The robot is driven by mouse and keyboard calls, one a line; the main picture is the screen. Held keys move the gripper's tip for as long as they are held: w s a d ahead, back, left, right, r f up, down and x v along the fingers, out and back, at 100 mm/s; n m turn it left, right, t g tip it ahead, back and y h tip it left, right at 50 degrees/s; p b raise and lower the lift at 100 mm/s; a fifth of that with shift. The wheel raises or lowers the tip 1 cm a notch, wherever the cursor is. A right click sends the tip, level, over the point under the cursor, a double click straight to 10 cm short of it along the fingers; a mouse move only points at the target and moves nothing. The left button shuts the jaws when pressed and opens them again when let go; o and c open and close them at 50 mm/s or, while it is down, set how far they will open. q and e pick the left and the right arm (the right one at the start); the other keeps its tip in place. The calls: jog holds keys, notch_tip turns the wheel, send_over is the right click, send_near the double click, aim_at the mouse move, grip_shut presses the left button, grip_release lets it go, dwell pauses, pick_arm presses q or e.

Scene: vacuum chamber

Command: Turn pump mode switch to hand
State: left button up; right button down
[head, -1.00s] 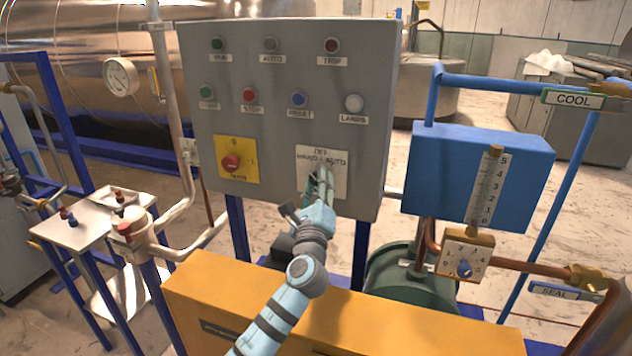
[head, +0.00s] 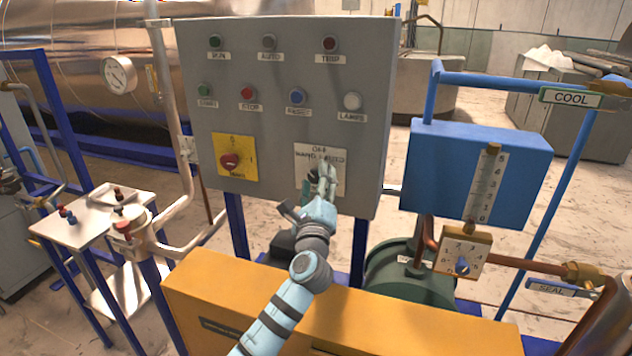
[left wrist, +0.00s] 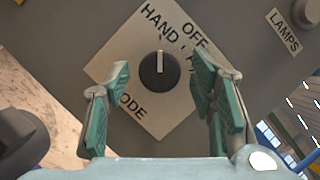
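The pump mode switch is a round black knob (left wrist: 159,76) with a white pointer line, on a pale square plate (head: 333,158) low on the grey panel. In the left wrist view the plate is tilted and its pointer line aims straight up, toward the word HAND. OFF is at the upper right, and AUTO is mostly hidden behind a finger. My left gripper (head: 322,178) is in front of the plate and hides the knob in the head view. Its two green-padded fingers are open, one on each side of the knob, with visible gaps. My right gripper is not in view.
The grey panel (head: 225,120) also carries several buttons and lamps and a red rotary switch (head: 230,161) on a yellow plate. A yellow housing (head: 400,318) lies below my left arm. A blue box (head: 440,165) with a level gauge stands to the right.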

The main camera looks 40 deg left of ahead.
pick_arm(q)
jog(key=v, duration=1.2)
